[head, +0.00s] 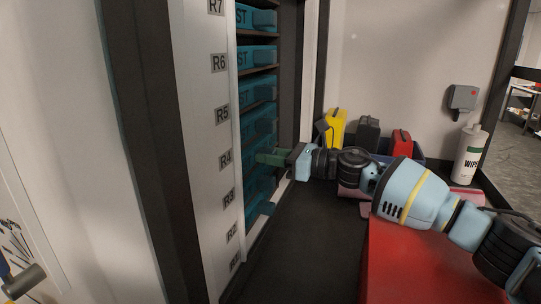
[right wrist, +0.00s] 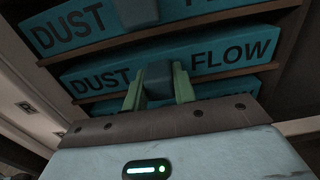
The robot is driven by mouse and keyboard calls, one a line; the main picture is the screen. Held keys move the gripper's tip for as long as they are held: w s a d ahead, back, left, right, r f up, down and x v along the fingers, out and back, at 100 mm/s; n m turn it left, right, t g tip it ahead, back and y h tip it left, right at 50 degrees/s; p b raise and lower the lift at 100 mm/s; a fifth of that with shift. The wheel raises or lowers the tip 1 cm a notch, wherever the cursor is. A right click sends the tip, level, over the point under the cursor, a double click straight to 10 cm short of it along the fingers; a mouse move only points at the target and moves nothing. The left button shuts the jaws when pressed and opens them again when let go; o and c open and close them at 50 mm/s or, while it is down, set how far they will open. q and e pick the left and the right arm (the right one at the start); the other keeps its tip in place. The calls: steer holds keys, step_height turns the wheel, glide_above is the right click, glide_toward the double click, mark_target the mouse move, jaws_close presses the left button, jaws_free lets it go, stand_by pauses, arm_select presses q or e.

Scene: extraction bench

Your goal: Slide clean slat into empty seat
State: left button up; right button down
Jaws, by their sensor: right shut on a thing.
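The rack (head: 205,130) stands left of centre in the head view, with row labels R7 to R1 down its front post. Several teal slats (head: 252,56) with block tabs sit in its rows. My right gripper (head: 270,158) is at the rack front near label R4. In the right wrist view its green fingers (right wrist: 158,92) are shut on the grey-blue tab of a teal slat (right wrist: 215,56) marked DUST FLOW. That slat lies level between brown shelf edges, with another slat above and one below. How deep it sits is unclear. My left gripper is out of view.
A red box (head: 400,265) stands beneath my right arm. Yellow (head: 336,127), black and red cases stand at the back wall beside a white wipes bottle (head: 470,155). The dark surface (head: 310,250) right of the rack is clear.

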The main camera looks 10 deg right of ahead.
stand_by(0.3)
steer(key=c, duration=1.1)
jaws_free()
steer(key=shift+f, duration=0.1)
steer(key=shift+o, duration=0.2)
steer(key=p+v, duration=0.1)
steer(key=v, duration=0.6)
steer(key=shift+s+d, duration=0.25)
steer(key=shift+d, duration=0.1)
